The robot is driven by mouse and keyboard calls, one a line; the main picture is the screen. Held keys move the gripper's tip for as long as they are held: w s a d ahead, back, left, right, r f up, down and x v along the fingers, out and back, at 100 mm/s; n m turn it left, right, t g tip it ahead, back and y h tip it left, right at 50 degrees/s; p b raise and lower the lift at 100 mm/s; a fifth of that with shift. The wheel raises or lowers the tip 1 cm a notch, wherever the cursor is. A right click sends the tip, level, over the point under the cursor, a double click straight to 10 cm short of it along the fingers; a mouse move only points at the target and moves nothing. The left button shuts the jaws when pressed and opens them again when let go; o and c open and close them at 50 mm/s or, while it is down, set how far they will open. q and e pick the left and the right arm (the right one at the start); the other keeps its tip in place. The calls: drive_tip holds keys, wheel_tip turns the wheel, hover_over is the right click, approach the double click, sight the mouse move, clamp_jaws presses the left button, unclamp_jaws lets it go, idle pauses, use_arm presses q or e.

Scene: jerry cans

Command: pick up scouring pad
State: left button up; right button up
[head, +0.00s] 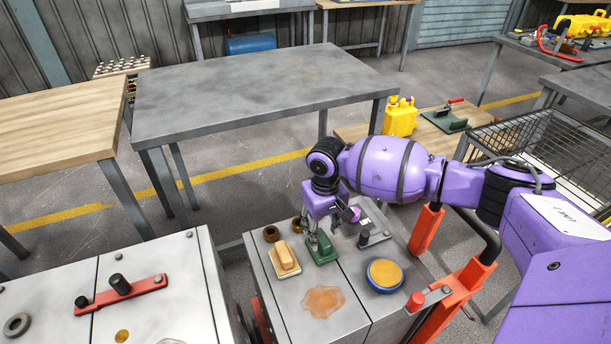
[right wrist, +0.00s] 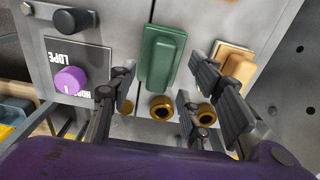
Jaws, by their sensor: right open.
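The green block, which looks like the scouring pad (head: 322,249), lies on the metal cabinet top beside a tan block on a pale base (head: 284,258). My right gripper (head: 313,236) points down just above the green block, its fingers open. In the right wrist view the green block (right wrist: 162,57) shows between and beyond the open fingers (right wrist: 165,78), with nothing held. Whether the fingertips touch it I cannot tell. The tan block (right wrist: 236,60) shows to the right, partly hidden by a finger. My left gripper is not in view.
A blue round tin with an orange top (head: 384,274), an orange stain (head: 323,301), brass rings (head: 271,233) and a black knob (head: 363,238) are on the same top. A purple knob (right wrist: 71,81) is near the fingers.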

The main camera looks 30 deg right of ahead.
sight(322, 237)
wheel_tip(322, 237, down, 3)
drive_tip(key=shift+r, duration=0.1)
drive_tip(key=shift+f, duration=0.4)
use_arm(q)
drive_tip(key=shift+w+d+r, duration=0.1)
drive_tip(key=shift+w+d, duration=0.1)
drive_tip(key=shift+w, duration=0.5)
use_arm(e)
clamp_jaws()
drive_tip(key=shift+r, duration=0.1)
drive_tip(key=shift+r, duration=0.6)
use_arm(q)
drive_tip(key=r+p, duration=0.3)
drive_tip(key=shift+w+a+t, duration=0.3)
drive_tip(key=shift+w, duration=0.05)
use_arm(e)
drive_tip(key=s+a+r, duration=0.3)
drive_tip(key=s+r, duration=0.8)
drive_tip(key=s, duration=0.2)
drive_tip(key=shift+s+r, duration=0.35)
drive_tip(key=shift+a, duration=0.1)
